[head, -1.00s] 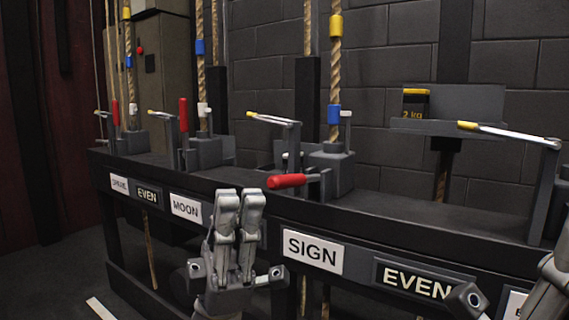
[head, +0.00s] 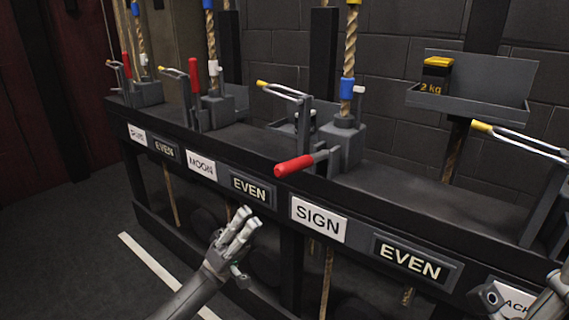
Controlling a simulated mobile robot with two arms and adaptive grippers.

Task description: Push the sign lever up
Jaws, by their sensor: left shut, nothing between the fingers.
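The sign lever has a red handle (head: 295,166) that sticks out nearly level from the rope lock (head: 343,145) above the white SIGN label (head: 318,219). The red handles of the levers further left stand upright. My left gripper (head: 243,222) is shut and empty, in front of the bench's front face, below and left of the sign lever and apart from it. Part of my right gripper (head: 525,300) shows at the lower right corner; its fingertips cannot be made out.
A dark bench rail (head: 400,195) carries the rope locks and labels. Yellow-tipped arms (head: 283,90) stick up beside the ropes, one (head: 515,137) at the right. A grey tray (head: 470,104) with a 2 kg weight (head: 436,77) stands behind. Floor at the left is free.

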